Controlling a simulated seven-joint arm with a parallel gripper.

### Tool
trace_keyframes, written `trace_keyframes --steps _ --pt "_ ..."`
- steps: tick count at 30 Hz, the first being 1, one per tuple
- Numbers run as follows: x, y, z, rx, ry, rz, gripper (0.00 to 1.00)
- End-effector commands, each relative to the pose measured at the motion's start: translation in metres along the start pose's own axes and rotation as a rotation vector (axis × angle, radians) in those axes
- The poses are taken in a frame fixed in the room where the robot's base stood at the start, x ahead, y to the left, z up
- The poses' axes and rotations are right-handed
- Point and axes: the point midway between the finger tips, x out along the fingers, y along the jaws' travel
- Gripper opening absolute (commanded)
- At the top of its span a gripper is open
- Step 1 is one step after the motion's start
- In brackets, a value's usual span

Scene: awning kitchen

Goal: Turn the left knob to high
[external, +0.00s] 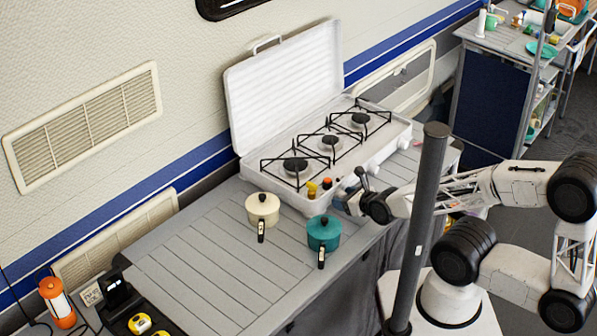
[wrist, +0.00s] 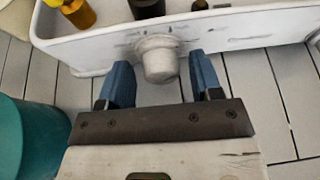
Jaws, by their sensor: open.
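The white camping stove (external: 285,197) stands on the grey slatted counter with its lid raised. In the wrist view, a round white knob (wrist: 159,60) sticks out from the stove's front panel. My gripper (external: 352,190) is at the left end of the stove's front. Its two blue fingers are spread on either side of the knob in the wrist view (wrist: 161,72), with a visible gap on each side. The fingers are open and hold nothing. In the external view, my gripper hides this knob, while two other knobs show further right, one at the middle (external: 374,170).
A teal pot (external: 324,233) stands close to the left of my gripper, and a cream pot (external: 262,210) stands behind it. Several small bottles, one yellow (external: 312,189), stand at the stove's left front corner. A dark vertical pole (external: 425,215) rises beside my arm. The counter's left part is clear.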

Motion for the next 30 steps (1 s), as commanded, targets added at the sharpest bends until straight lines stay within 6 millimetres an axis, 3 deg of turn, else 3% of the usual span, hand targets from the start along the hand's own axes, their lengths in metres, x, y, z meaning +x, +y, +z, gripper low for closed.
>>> trace_keyframes --steps 2,10,30 --pt "-0.0001 0.0000 0.0000 0.000 0.000 0.000 0.59" --pt "-0.0002 0.0001 0.0000 0.000 0.000 0.000 0.20" --pt "0.0001 0.0007 -0.0003 -0.095 -0.005 -0.032 0.19"
